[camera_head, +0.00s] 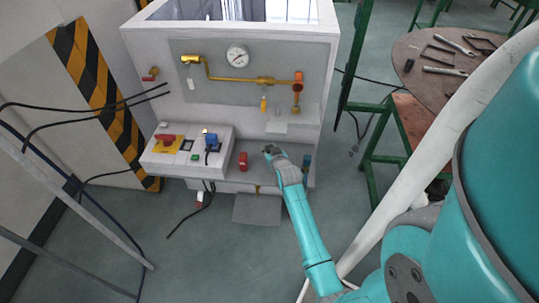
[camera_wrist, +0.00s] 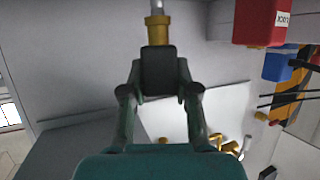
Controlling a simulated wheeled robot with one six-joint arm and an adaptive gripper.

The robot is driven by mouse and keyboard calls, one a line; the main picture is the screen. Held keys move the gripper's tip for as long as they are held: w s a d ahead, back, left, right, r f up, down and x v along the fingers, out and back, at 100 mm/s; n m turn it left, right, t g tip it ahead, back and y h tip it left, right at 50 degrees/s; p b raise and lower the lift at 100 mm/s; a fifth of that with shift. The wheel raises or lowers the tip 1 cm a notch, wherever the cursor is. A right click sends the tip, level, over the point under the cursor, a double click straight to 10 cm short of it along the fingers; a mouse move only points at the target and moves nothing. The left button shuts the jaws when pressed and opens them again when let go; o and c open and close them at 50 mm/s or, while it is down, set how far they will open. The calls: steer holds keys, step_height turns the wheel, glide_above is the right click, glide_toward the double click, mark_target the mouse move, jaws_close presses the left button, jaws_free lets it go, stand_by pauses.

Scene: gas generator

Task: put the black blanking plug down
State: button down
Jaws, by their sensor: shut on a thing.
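My gripper (camera_head: 272,151) is over the grey ledge at the front of the white generator cabinet. In the wrist view its two fingers close from both sides on a black block-shaped thing (camera_wrist: 158,72), which I take to be the black blanking plug. In the head view the plug is too small and hidden by the gripper to make out. A brass fitting (camera_wrist: 158,30) with a grey stem lies just beyond the plug in the wrist view. I cannot tell whether they touch.
A red lock block (camera_head: 243,161) stands left of my gripper, and a blue-topped part (camera_head: 306,161) to its right. Brass piping (camera_head: 240,78) with a gauge (camera_head: 237,56) runs above. A tool table (camera_head: 445,60) stands right.

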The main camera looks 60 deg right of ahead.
step_height(320, 180, down, 3)
steer(key=shift+r, duration=0.2)
steer(key=shift+w+d+f, duration=0.1)
steer(key=shift+d+f, duration=0.05)
steer(key=shift+f, duration=0.3)
steer(key=shift+f, duration=0.1)
steer(key=c, duration=0.9)
jaws_free()
steer(key=shift+o, duration=0.2)
